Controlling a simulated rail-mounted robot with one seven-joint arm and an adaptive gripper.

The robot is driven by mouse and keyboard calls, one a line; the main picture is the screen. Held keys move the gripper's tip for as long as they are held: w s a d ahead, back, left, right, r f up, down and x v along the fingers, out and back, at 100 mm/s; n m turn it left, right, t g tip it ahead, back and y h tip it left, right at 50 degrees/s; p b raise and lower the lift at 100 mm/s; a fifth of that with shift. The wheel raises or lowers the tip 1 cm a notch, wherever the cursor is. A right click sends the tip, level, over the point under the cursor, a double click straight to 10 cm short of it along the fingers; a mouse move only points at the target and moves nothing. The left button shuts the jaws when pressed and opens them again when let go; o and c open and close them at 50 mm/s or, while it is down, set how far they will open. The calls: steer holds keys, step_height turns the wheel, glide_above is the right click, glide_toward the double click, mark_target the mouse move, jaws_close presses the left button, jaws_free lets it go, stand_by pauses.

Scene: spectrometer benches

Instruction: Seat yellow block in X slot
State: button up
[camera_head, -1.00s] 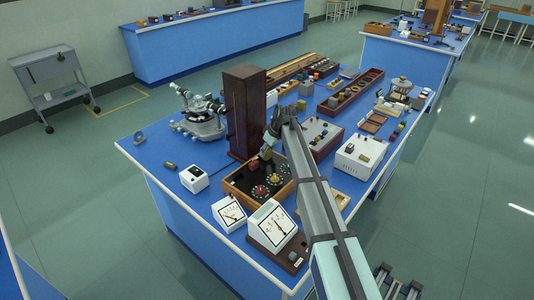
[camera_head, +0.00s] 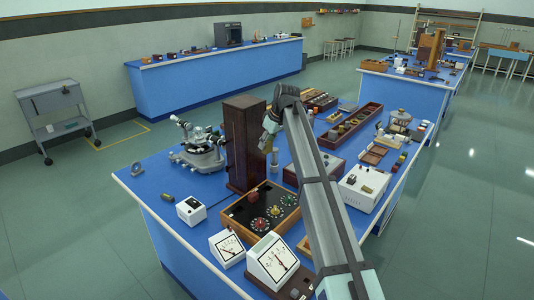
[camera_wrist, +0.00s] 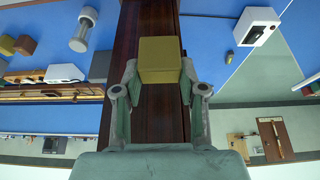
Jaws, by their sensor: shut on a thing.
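My gripper (camera_wrist: 159,78) is shut on the yellow block (camera_wrist: 160,58), which sits between its two fingertips in the wrist view. Behind the block in that view is a dark wooden surface (camera_wrist: 154,18). In the head view my gripper (camera_head: 266,140) hangs beside the upper part of a tall dark wooden tower (camera_head: 244,150), above the blue bench (camera_head: 150,178). The block is too small there to make out clearly. I cannot tell which slot is the X slot.
A wooden box with round dials (camera_head: 262,212) lies on the bench below my gripper. Two white meters (camera_head: 271,262) stand in front of it, and a small white box (camera_head: 191,210) is to the left. A metal instrument (camera_head: 198,150) stands left of the tower.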

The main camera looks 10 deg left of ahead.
steer(key=shift+r+p, duration=0.75)
steer(key=shift+r, duration=0.9)
steer(key=shift+s+a+r, duration=0.1)
steer(key=shift+a, duration=0.15)
steer(key=s+a+f+n+p, duration=0.1)
steer(key=s+a+f+p, duration=0.3)
steer(key=s+a+f, duration=0.35)
steer(key=m+p, duration=0.1)
steer(key=p, duration=0.1)
glide_above(235, 209)
steer(key=d, duration=0.1)
step_height(235, 209, down, 9)
steer(key=shift+s+d+r, duration=0.15)
steer(key=shift+s+r, duration=0.05)
steer(key=shift+s, duration=0.15)
steer(key=shift+f+b, duration=0.1)
steer(key=shift+b, duration=0.2)
steer(key=shift+f+b, duration=1.5)
steer(key=shift+f, duration=1.75)
